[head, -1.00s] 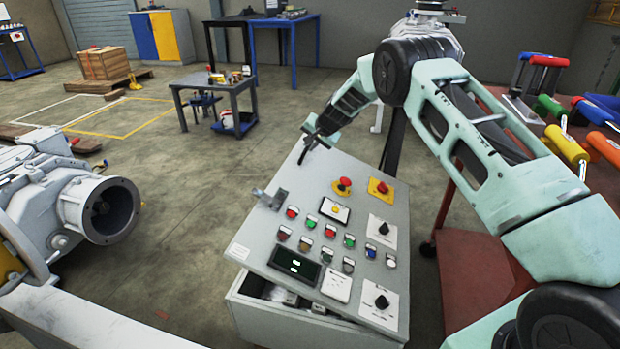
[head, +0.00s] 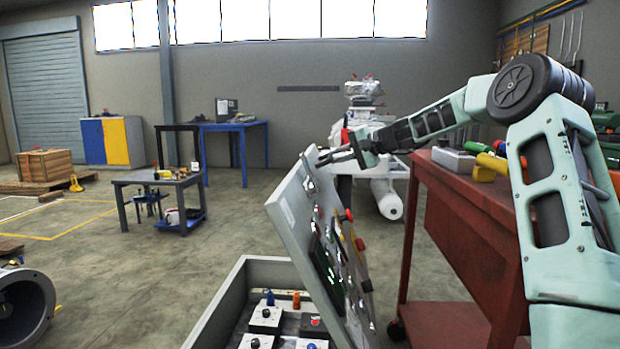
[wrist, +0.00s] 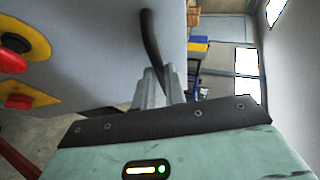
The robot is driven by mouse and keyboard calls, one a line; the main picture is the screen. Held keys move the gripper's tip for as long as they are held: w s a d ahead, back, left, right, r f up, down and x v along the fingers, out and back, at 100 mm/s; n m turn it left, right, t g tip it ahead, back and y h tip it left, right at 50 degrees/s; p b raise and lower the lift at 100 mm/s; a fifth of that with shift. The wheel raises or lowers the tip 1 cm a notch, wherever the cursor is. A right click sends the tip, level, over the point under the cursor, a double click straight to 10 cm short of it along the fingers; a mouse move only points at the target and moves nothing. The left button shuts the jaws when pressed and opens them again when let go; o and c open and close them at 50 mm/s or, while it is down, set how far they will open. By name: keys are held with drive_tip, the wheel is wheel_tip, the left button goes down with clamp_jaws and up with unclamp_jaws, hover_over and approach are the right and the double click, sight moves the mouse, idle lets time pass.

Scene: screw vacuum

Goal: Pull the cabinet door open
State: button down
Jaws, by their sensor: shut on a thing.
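The cabinet door (head: 295,215) is a light grey panel with buttons and knobs on its face. In the head view it stands steeply tilted, swung up off the open cabinet box (head: 205,315). In the wrist view its face (wrist: 95,70) fills the left, with red buttons on yellow plates. A black bar handle (wrist: 151,38) sits near the door's edge. My gripper (head: 338,154) is at the door's upper edge. In the wrist view my gripper (wrist: 158,88) is shut on the handle. The far end of the handle between the fingers is partly hidden.
Inside the box are several white switch blocks (head: 265,318). A red workbench (head: 465,185) with tools stands close at the right, beside my arm. A grey machine flange (head: 22,305) is at lower left.

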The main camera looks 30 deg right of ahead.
drive_tip(key=s+d, duration=0.6)
drive_tip(key=d, duration=0.2)
drive_tip(key=shift+s+d, duration=0.3)
drive_tip(key=c, duration=1.5)
unclamp_jaws()
drive_tip(key=shift+f, duration=0.1)
drive_tip(key=shift+o, duration=0.2)
drive_tip(key=shift+w+a+r+p, duration=0.1)
drive_tip(key=shift+w+r+p, duration=0.05)
drive_tip(key=shift+r+p, duration=0.2)
wheel_tip(320, 180, up, 10)
drive_tip(key=p, duration=0.4)
drive_tip(key=shift+c, duration=0.3)
